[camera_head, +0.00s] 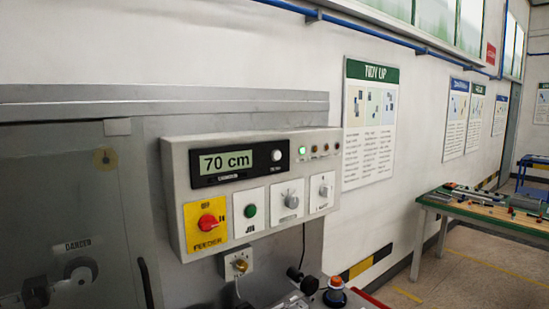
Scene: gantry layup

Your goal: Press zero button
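A control box (180,196) is mounted on the grey machine. Its black display panel (240,177) reads "70 cm". A small round white button (276,155) sits at the right end of this panel, with a label below it too small to read for certain; it may be the zero button. Nothing covers it. Neither of my grippers is in view.
A brass fitting (240,265) and an orange-and-dark part (335,284) sit lower. A green-edged workbench (490,215) with tools stands at right.

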